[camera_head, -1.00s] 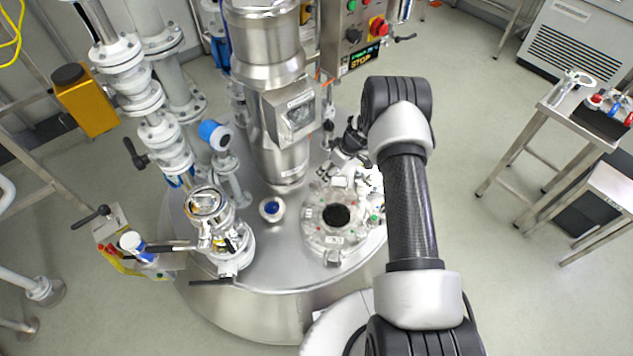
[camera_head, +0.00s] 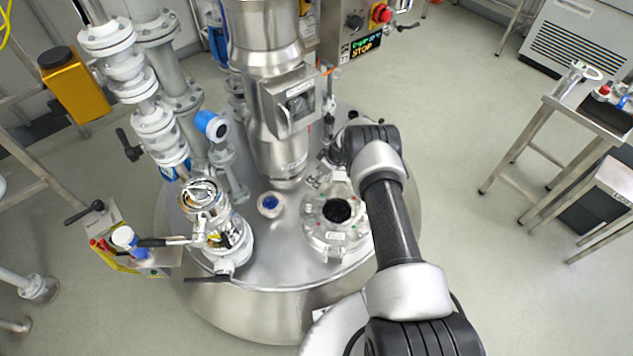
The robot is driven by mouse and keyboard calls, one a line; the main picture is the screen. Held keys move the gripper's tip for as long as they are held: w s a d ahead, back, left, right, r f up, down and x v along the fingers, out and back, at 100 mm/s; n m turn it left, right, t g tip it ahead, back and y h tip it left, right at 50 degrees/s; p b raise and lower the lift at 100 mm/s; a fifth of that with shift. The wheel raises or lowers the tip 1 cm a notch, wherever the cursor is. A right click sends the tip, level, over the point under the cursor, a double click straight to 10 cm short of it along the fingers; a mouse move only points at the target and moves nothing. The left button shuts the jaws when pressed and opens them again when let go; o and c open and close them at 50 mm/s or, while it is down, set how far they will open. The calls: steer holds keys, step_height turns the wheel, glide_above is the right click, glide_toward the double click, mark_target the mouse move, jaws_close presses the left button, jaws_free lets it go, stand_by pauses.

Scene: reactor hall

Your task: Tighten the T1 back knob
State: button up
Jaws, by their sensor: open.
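The round metal port (camera_head: 318,232) with a dark opening sits on the right part of the vessel top. Small clamp fittings with red and green marks stand around its rim. I cannot make out which of them is the T1 back knob; no T1 label is readable. My gripper (camera_head: 320,178) is at the back left edge of the port, low over the vessel top, and open. My wrist and forearm hide part of it and the port's right side. I cannot tell whether its fingers touch a fitting.
A steel column with a box (camera_head: 292,105) rises just behind the port. A blue-capped fitting (camera_head: 270,204) and a glass-topped valve (camera_head: 203,200) stand to the left. A control panel (camera_head: 366,45) hangs behind. A side table (camera_head: 565,105) with tools stands at the right.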

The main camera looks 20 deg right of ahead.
mark_target(317, 178)
steer(key=shift+b+x, duration=0.65)
steer(key=shift+x, duration=1)
steer(key=shift+r, duration=0.1)
steer(key=c, duration=1)
